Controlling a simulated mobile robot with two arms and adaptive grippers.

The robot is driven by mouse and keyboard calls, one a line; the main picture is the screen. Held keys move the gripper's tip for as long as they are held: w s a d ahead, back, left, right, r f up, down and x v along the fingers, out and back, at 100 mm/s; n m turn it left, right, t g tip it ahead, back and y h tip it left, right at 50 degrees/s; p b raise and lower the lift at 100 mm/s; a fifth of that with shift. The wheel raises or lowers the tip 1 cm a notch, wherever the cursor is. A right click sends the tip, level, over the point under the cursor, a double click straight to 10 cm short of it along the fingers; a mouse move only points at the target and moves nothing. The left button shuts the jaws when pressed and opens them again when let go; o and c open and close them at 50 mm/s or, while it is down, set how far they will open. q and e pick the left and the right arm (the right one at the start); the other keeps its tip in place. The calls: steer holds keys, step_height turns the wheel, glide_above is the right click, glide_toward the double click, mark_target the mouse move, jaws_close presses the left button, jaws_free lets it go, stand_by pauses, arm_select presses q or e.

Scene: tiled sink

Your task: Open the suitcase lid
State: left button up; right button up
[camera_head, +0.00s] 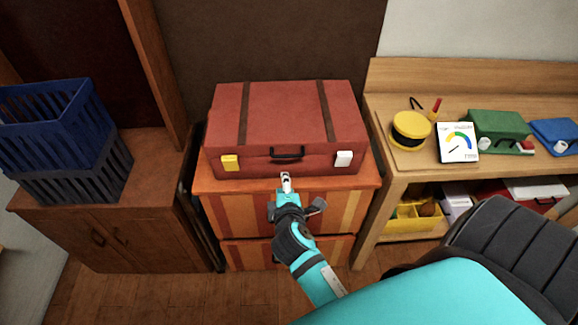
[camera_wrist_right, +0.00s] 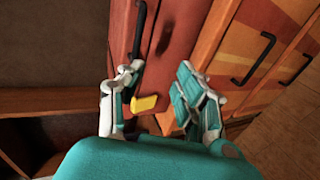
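A closed red suitcase (camera_head: 285,120) with two dark straps lies on a striped orange cabinet. Its front has a black handle (camera_head: 287,153), a yellow latch (camera_head: 230,163) on the left and a white latch (camera_head: 344,158) on the right. My right gripper (camera_head: 285,182) is just in front of the suitcase, below the handle. In the right wrist view the right gripper (camera_wrist_right: 157,95) is open, its fingers well apart, with the yellow latch (camera_wrist_right: 144,103) and the handle (camera_wrist_right: 137,35) beyond. I cannot tell whether a finger touches the suitcase. My left gripper is not in view.
The striped cabinet (camera_head: 290,215) supports the suitcase. Blue and grey crates (camera_head: 60,120) stand on a brown cabinet at left. A wooden bench (camera_head: 390,170) at right holds a yellow tape roll (camera_head: 410,130), a gauge card (camera_head: 457,142) and a green box (camera_head: 497,130).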

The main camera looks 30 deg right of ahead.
mark_target(287, 156)
steer(key=shift+h, duration=0.5)
steer(key=w+d+b, duration=0.1)
steer(key=w+d, duration=0.1)
steer(key=w+d+b, duration=0.1)
steer(key=w+d, duration=0.1)
steer(key=w, duration=0.1)
steer(key=w+d, duration=0.2)
steer(key=shift+w+b, duration=0.35)
steer(key=shift+b, duration=0.05)
steer(key=shift+w+d+f, duration=0.2)
steer(key=shift+w+d, duration=0.2)
steer(key=shift+w, duration=0.15)
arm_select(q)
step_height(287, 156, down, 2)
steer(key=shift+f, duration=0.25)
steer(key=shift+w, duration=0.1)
arm_select(e)
steer(key=shift+w, duration=0.1)
jaws_close()
